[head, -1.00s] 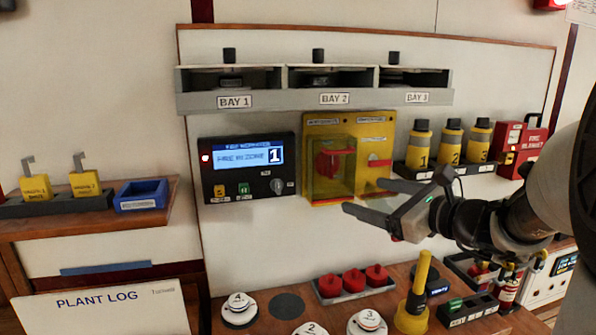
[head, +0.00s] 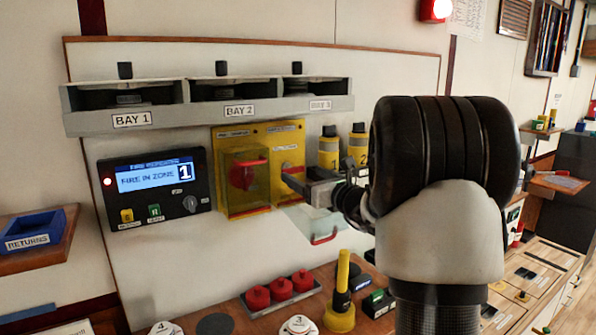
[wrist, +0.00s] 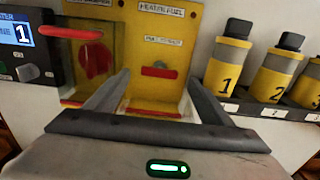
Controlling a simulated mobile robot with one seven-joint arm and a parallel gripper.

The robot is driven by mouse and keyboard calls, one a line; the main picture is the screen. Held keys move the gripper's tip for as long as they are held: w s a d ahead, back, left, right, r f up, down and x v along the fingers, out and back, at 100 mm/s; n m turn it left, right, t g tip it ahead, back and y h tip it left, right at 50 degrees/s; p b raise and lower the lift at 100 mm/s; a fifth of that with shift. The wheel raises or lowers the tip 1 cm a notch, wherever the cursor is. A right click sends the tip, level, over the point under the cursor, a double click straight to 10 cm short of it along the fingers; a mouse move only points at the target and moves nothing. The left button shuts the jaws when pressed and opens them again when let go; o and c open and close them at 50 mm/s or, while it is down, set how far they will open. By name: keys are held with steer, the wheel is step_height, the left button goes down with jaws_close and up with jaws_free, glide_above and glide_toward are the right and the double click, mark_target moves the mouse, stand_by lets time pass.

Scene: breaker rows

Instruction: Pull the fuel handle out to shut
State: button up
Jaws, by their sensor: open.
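My gripper (head: 290,178) is open and empty in front of this half. In the wrist view its fingers (wrist: 158,82) stand to either side of the handle, the tips apart from it. A clear flap with a red grip (head: 325,238) hangs down below the handle; its grip shows between my fingers (wrist: 153,113).
A clear cover (head: 245,190) encloses a red knob on the panel's left half. A monitor (head: 155,187) reading "FIRE IN ZONE 1" is to the left. Yellow bottles (wrist: 230,65) stand close on the right. Below is a bench with red caps (head: 280,288) and a yellow-handled plunger (head: 341,290).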

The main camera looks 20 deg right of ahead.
mark_target(295, 170)
steer(key=shift+w+a, duration=0.2)
steer(key=shift+w, duration=0.9)
steer(key=shift+w+a, duration=0.2)
steer(key=shift+w, duration=0.85)
steer(key=shift+c, duration=0.4)
